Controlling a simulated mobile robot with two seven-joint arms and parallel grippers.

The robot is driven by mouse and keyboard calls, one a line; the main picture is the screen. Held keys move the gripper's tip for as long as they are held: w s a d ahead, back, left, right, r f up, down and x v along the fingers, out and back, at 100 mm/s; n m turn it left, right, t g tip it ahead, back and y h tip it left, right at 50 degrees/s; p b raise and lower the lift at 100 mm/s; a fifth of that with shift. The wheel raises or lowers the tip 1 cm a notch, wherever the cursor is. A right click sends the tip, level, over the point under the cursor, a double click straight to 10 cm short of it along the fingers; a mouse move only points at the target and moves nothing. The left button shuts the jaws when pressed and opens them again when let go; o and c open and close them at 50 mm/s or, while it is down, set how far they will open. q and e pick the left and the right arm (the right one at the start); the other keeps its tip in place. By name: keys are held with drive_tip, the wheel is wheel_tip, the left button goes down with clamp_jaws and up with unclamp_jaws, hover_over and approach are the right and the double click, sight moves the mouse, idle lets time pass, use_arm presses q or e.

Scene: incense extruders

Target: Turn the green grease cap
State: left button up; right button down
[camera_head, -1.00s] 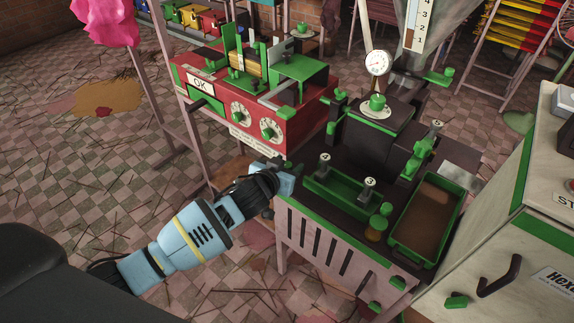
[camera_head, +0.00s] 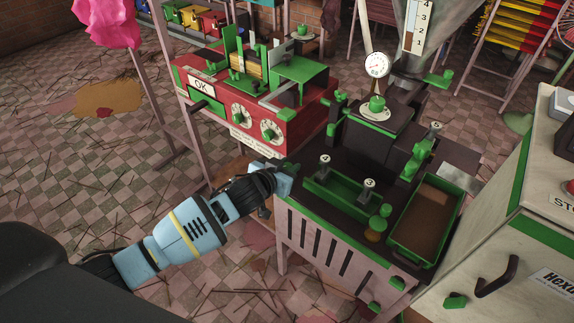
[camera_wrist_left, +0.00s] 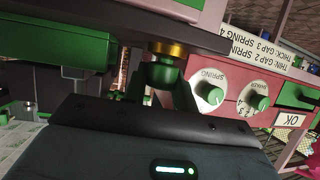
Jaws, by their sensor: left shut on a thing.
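The green grease cap (camera_wrist_left: 163,72) shows in the left wrist view below a brass ring, against the underside of a dark machine part in this tilted picture. My left gripper (camera_wrist_left: 160,92) has its dark fingers on either side of the cap and is shut on it. In the head view my left gripper (camera_head: 288,176) reaches the left edge of the dark extruder (camera_head: 330,215). There the cap is mostly hidden behind the gripper. My right gripper is in neither view.
The red machine (camera_head: 240,125) with two dials and an OK plate stands just behind my left gripper. A green tray (camera_head: 400,240) with brown stuff sits on the extruder's right. A pale cabinet (camera_head: 490,230) stands at the right.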

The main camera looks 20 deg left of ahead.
use_arm(q)
drive_tip(key=shift+a+r+m+h, duration=0.1)
drive_tip(key=shift+m+h, duration=0.4)
drive_tip(key=shift+h, duration=0.1)
drive_tip(key=shift+m+h, duration=0.3)
drive_tip(key=shift+m+g+h, duration=0.7)
drive_tip(key=shift+m+h, duration=0.2)
drive_tip(key=shift+m, duration=0.1)
drive_tip(key=shift+h+b, duration=0.3)
drive_tip(key=shift+b, duration=0.05)
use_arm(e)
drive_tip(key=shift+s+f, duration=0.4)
use_arm(q)
drive_tip(key=shift+m+g+h, duration=0.3)
drive_tip(key=shift+m+g, duration=0.1)
drive_tip(key=shift+m, duration=0.1)
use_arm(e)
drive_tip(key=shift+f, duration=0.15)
use_arm(q)
drive_tip(key=shift+w+m+g+h+b, duration=0.1)
drive_tip(key=shift+m+g+h+b, duration=0.6)
drive_tip(key=shift+m+h+b, duration=0.35)
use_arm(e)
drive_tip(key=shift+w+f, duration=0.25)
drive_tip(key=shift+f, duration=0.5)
